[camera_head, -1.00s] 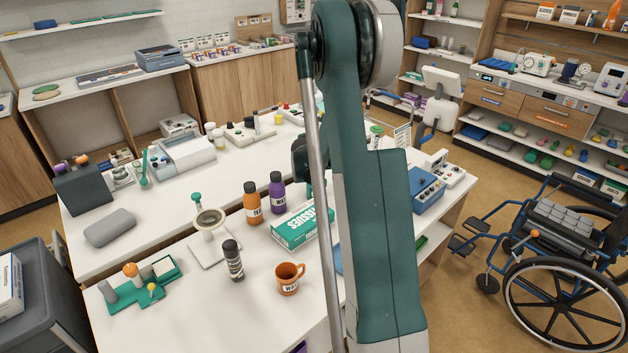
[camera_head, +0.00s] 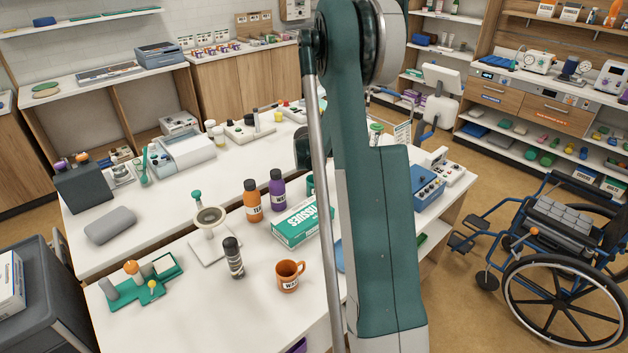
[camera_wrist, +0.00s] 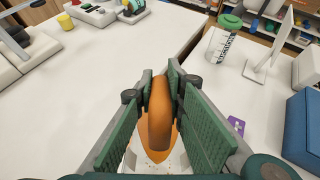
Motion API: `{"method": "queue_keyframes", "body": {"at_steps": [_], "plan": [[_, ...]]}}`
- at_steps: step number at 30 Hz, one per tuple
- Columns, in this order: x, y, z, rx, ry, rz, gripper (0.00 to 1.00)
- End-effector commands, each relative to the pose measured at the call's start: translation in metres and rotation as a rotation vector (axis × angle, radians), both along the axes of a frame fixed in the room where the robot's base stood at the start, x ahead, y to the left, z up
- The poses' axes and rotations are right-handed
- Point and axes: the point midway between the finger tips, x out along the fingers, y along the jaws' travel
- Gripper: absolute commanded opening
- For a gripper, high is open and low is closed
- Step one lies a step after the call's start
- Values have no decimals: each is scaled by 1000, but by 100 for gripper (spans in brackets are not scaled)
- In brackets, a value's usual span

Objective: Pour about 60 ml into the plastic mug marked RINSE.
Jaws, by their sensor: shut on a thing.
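In the wrist view my gripper (camera_wrist: 160,88) is shut on an upright orange curved piece (camera_wrist: 159,115), which looks like a handle. What it belongs to is mostly hidden below the fingers. An orange mug (camera_head: 289,276) with a partly readable label starting "WA" stands at the front of the table. I cannot read RINSE on anything.
An orange bottle (camera_head: 252,201), a purple bottle (camera_head: 277,190) and a tissue box (camera_head: 297,228) stand near the arm. A dark cylinder (camera_head: 233,258) is front left. A clear container with a green lid (camera_wrist: 222,44) and a blue box (camera_wrist: 303,135) are to the gripper's right.

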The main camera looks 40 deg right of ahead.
Motion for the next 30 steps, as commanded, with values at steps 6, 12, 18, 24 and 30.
{"method": "queue_keyframes", "body": {"at_steps": [6,12,18,24,30], "plan": [[2,-4,-7,46,29,0,0],[5,-7,-15,95,61,1,0],[6,-8,-18,115,73,2,0],[6,-8,-18,114,72,2,0],[6,-8,-18,115,73,2,0]]}}
